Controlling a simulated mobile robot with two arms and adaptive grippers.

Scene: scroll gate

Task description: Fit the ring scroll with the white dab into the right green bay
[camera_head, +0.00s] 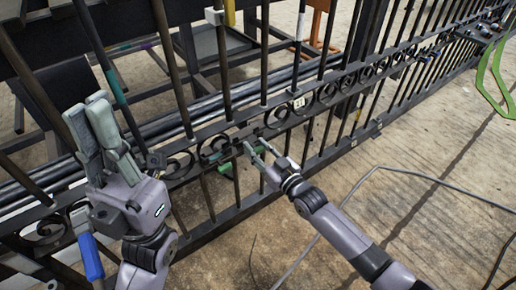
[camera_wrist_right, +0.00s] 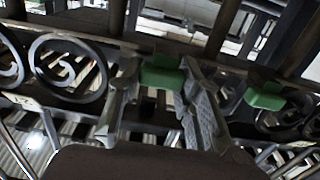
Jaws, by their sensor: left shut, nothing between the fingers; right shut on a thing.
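The black iron gate (camera_head: 232,125) runs diagonally across the head view, with a row of round scrolls between its rails. My right gripper (camera_head: 254,147) is at the scroll row. In the right wrist view its fingers (camera_wrist_right: 160,92) close on a dark piece, mostly hidden; I cannot tell if it is the ring scroll, and no white dab shows. One green bay part (camera_wrist_right: 160,75) shows between the fingers and another green part (camera_wrist_right: 266,97) to their right. In the head view a green part (camera_head: 226,168) lies left of the gripper. My left gripper (camera_head: 88,108) is shut and empty, pointing up.
A fixed round scroll (camera_wrist_right: 67,68) stands left of my right fingers. A small white plate (camera_head: 298,103) is on the gate's upper rail. A grey cable (camera_head: 420,175) lies on the floor at right. Upright bars close in around the scroll row. The floor in front of the gate is mostly clear.

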